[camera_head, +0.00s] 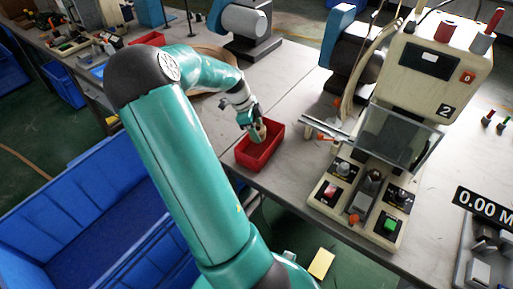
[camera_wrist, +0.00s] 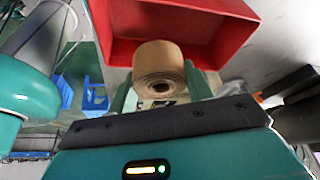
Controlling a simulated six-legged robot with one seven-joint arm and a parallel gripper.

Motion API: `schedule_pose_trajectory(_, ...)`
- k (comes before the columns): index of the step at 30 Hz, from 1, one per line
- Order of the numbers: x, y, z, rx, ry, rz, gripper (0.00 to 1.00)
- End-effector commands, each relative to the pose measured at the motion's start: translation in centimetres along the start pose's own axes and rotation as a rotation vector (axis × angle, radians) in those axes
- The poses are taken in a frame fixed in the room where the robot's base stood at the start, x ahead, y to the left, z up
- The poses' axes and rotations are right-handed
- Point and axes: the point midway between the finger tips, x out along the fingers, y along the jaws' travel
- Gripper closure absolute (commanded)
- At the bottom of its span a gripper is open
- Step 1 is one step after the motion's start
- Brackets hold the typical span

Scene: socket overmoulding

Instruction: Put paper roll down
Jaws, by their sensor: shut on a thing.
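The paper roll (camera_wrist: 158,65) is brown with a hollow core. In the wrist view it sits between the two fingers of my gripper (camera_wrist: 158,90), which is shut on it. The red bin (camera_wrist: 240,38) shows just beyond the roll in that view. In the head view my gripper (camera_head: 257,135) is over the red bin (camera_head: 262,161) on the grey workbench, with the roll low at the bin's opening. The arm partly hides the bin's left side, and I cannot tell whether the roll touches the bin floor.
A cream machine marked 2 (camera_head: 420,70) with a clear guard and a button panel (camera_head: 365,195) stands right of the bin. Large blue crates (camera_head: 60,205) stand below on the left. Another red bin (camera_head: 148,39) is farther back. Bare bench (camera_head: 290,100) lies behind the bin.

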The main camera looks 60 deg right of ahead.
Motion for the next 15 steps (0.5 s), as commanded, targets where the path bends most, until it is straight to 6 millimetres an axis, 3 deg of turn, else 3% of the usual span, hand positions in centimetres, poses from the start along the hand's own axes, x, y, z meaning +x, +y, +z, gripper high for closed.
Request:
schedule_pose_trajectory(6,4.0,0.2,1.4,-0.004,0.002,0.003,0.73)
schedule_pose_trajectory(15,7.0,0.2,2.7,-0.005,0.002,0.001,0.73)
